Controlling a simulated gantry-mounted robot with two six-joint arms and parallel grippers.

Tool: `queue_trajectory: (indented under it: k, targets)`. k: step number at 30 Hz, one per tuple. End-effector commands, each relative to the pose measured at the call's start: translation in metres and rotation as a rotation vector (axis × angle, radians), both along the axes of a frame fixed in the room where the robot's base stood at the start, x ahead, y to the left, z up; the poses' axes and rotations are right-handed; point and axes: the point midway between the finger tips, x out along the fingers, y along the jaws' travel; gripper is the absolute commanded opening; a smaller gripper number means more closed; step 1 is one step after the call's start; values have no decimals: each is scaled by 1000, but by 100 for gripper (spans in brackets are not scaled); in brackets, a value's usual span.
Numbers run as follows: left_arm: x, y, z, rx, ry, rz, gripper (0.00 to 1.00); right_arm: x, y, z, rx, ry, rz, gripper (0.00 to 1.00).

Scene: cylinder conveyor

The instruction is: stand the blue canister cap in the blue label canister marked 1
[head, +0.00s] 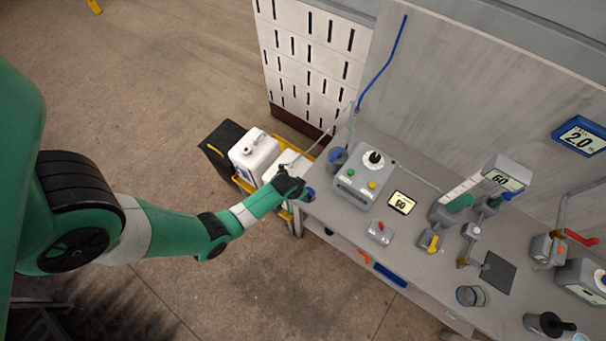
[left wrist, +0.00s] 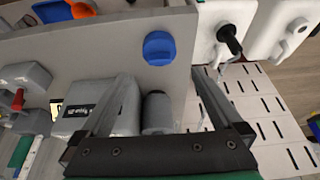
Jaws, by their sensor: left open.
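The blue canister cap (left wrist: 160,48) sits on the grey bench near its edge, and it shows in the head view (head: 309,195) beside my left gripper. My left gripper (left wrist: 162,76) is open and empty. Its two fingers are spread, with the cap just past the fingertips and between their lines. In the head view my left gripper (head: 291,186) is at the bench's left corner. Two white canisters stand left of the bench, a farther one (head: 253,153) and a nearer one (head: 283,164) partly hidden by my gripper. I cannot read a number on either. My right gripper is not in view.
A yellow frame (head: 243,185) holds the canisters, beside a black box (head: 222,143). A black-topped lance (left wrist: 230,38) stands in one canister's opening. A grey cylinder (left wrist: 157,112) and a control box (head: 355,183) stand close on the bench (head: 335,212).

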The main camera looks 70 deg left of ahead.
Motion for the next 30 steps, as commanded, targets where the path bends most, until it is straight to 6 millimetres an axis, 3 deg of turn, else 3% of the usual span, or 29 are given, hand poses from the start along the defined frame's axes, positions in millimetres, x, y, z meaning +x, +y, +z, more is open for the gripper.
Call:
queue_trajectory:
  k: [1,3,10,16,25,30]
  targets:
    - [3,2,-20,0,-1,1,100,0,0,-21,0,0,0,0]
    - [8,6,-34,1,-2,1,100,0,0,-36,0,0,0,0]
    - [22,16,-71,2,-2,0,100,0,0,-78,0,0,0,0]
    - [29,21,-86,1,-1,0,100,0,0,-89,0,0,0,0]
    - [30,22,-86,1,-1,-1,100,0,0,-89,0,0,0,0]
    - [30,22,-86,1,-1,-1,71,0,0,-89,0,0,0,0]
